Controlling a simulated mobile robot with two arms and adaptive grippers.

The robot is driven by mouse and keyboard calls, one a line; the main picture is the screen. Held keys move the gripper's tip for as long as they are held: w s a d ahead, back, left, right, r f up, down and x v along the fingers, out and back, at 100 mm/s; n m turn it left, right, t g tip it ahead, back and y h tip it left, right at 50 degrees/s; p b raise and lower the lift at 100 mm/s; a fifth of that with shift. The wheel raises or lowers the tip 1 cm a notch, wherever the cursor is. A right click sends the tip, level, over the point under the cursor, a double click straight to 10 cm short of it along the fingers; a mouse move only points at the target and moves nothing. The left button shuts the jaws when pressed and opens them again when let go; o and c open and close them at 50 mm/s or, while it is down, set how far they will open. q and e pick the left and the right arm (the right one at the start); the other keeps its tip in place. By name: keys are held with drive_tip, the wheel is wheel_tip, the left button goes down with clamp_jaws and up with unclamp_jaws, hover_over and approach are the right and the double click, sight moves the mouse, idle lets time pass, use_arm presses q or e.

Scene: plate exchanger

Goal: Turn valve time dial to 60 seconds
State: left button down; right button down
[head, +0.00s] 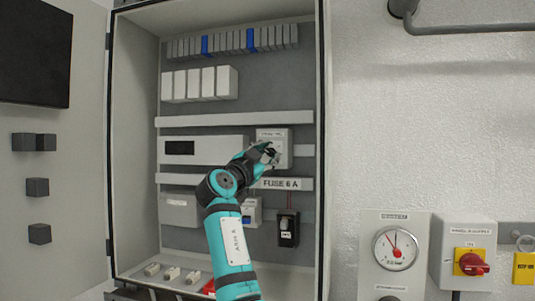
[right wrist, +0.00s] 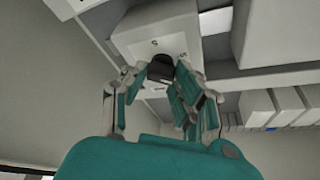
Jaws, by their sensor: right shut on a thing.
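The valve time module is a pale box (head: 283,140) in the middle right of the open cabinet. It also shows in the right wrist view (right wrist: 183,42), with a few small marks on its face that are too small to read. A dark round dial (right wrist: 160,70) stands out from that face. My right gripper (head: 272,153) is at the front of the box, and in the right wrist view its fingers (right wrist: 163,72) are shut on the dial from both sides. The dial's pointer and setting are hidden or too small to tell. My left gripper is not in view.
Rows of terminals (head: 235,42) and white breakers (head: 199,84) sit above. A "FUSE 6 A" label (head: 283,184) and a black fuse holder (head: 288,228) are below the module. A gauge (head: 395,248) and a red rotary switch (head: 472,264) are on the wall at right.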

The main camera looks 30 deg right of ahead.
drive_tip(key=shift+m, duration=0.7)
drive_tip(key=c, duration=1)
unclamp_jaws()
drive_tip(key=shift+c, duration=0.2)
drive_tip(key=v, duration=1.2)
drive_tip(key=shift+w+a, duration=0.1)
drive_tip(key=shift+w, duration=0.05)
